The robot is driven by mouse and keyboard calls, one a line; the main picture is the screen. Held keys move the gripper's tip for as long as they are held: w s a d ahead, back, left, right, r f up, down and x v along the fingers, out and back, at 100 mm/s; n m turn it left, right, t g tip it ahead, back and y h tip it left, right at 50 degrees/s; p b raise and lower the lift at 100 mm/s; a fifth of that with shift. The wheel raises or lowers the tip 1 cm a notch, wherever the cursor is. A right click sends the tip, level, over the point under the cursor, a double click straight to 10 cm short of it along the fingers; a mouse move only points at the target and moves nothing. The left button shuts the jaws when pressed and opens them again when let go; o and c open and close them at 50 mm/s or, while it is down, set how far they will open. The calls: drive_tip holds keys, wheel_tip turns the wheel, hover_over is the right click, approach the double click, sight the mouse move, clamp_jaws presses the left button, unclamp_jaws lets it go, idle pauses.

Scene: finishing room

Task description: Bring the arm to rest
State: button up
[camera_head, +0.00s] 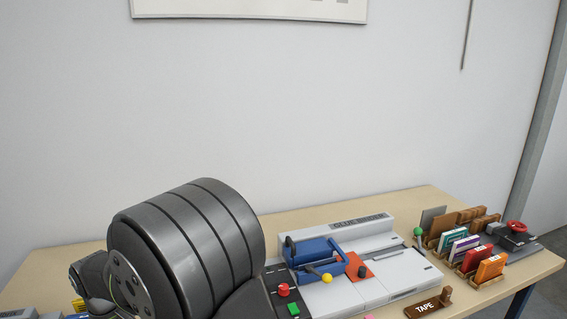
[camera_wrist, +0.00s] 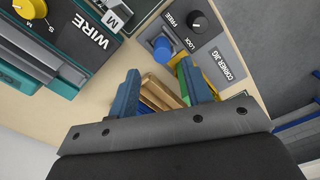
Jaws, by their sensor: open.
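My gripper (camera_wrist: 160,70) shows in the wrist view with its two blue fingers apart. Brown wooden pieces (camera_wrist: 158,92) show in the gap between and beyond the fingers, with a bit of green and yellow near the right finger. I cannot tell how far the fingers are from them; I see no object clamped. In the head view my large dark grey arm link fills the lower left, and I cannot make out the gripper there.
The wrist view shows a corner jig panel (camera_wrist: 225,48) with a blue button and a WIRE unit (camera_wrist: 93,55). In the head view, a grey machine (camera_head: 400,272) with a blue lever part (camera_head: 318,258), a TAPE block (camera_head: 428,306) and card racks (camera_head: 482,283) crowd the table (camera_head: 425,197).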

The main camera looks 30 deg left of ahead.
wheel_tip(320, 180, down, 7)
drive_tip(key=shift+f, duration=0.1)
drive_tip(key=shift+s, duration=0.1)
drive_tip(key=shift+a, duration=0.1)
